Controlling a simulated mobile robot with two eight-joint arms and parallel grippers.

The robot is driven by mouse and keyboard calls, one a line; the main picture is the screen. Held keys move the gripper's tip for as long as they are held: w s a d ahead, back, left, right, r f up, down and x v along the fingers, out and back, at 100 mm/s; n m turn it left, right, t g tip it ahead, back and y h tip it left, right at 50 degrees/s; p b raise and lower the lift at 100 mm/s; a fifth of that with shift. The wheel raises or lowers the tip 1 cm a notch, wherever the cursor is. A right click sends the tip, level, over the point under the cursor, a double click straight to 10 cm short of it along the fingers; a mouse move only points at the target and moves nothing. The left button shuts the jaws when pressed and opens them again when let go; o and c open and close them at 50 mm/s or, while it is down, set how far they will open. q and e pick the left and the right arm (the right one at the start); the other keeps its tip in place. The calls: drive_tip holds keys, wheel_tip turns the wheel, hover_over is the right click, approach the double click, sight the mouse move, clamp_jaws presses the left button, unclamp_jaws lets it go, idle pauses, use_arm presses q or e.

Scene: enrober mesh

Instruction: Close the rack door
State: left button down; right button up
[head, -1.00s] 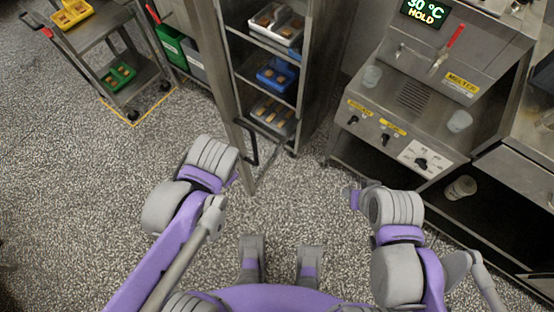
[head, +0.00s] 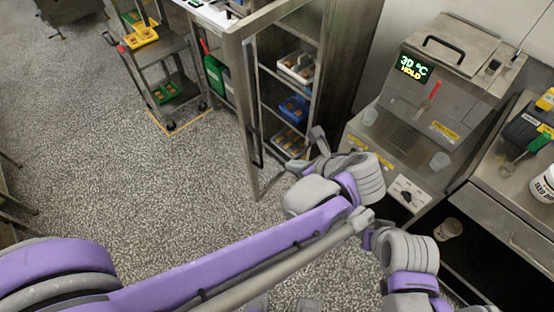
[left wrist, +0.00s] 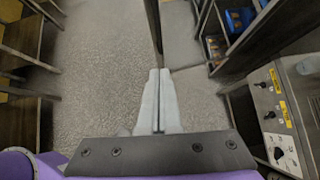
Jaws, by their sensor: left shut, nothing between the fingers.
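The steel rack (head: 347,60) stands at the back centre with its door standing open. The door's upright edge (head: 246,120) comes toward me, and its dark handle (head: 258,150) is on that upright. My left arm reaches across from the left. Its gripper (head: 318,138) is in front of the rack's lower shelves, to the right of the handle. In the left wrist view its fingers (left wrist: 158,75) are shut and empty, with a dark upright just beyond their tips; contact cannot be told. My right gripper (head: 368,238) is low at right, its fingers too small to read.
The rack holds trays, among them a white one (head: 297,68) and a blue one (head: 294,108). A machine with a lit display (head: 413,67) stands close on the right. A cart (head: 160,75) stands at the left. The floor (head: 150,190) left of the door is clear.

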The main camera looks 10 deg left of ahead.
sight(261, 151)
use_arm(q)
drive_tip(key=w+a+r+x, duration=0.1)
drive_tip(key=r+x, duration=0.1)
drive_tip(key=x, duration=1.1)
drive_tip(key=shift+w+a+p, duration=0.2)
drive_tip(key=shift+p, duration=0.15)
drive_tip(key=shift+r, duration=0.15)
